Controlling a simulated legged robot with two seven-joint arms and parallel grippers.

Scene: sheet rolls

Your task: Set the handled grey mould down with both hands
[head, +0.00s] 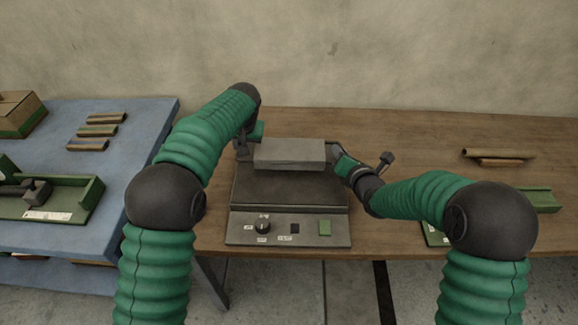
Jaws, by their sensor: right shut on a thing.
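The grey mould (290,153) is a block over the back part of a dark flat plate on a grey machine (290,190). I cannot tell whether it touches the plate. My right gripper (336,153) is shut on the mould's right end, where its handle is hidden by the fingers. My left gripper (247,144) is at the mould's left end, mostly hidden behind my own wrist, so its jaws do not show clearly.
Brown rolls (498,154) lie on the wooden table (420,130) at right. A blue table (140,125) at left holds rolls, a green tray (75,208) and a carton (18,113).

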